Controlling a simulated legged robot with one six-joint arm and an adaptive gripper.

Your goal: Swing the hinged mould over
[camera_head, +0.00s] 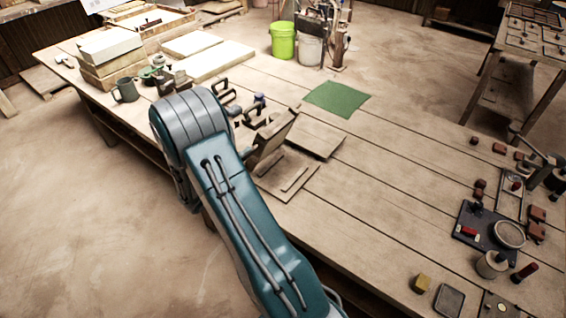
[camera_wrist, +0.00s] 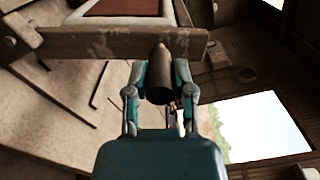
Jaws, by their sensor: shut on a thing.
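My gripper (camera_wrist: 160,92) is shut on a dark cylindrical handle (camera_wrist: 160,72) in the wrist view. The handle joins the edge of a wooden board (camera_wrist: 85,43), which looks like part of the hinged mould. In the head view a wooden board (camera_head: 273,135) stands tilted up from the bench, beside flat wooden plates (camera_head: 318,138). It appears to be the raised mould leaf. My arm's elbow covers the area to its left, and my gripper is hidden in this view. The hinge itself cannot be made out.
A green mat (camera_head: 337,98) lies behind the mould on the long bench (camera_head: 385,185). Hand tools (camera_head: 222,92), a mug (camera_head: 126,90) and stacked slabs (camera_head: 110,52) are at the left. Small blocks and a dark tray (camera_head: 478,232) are at the right. The bench middle is clear.

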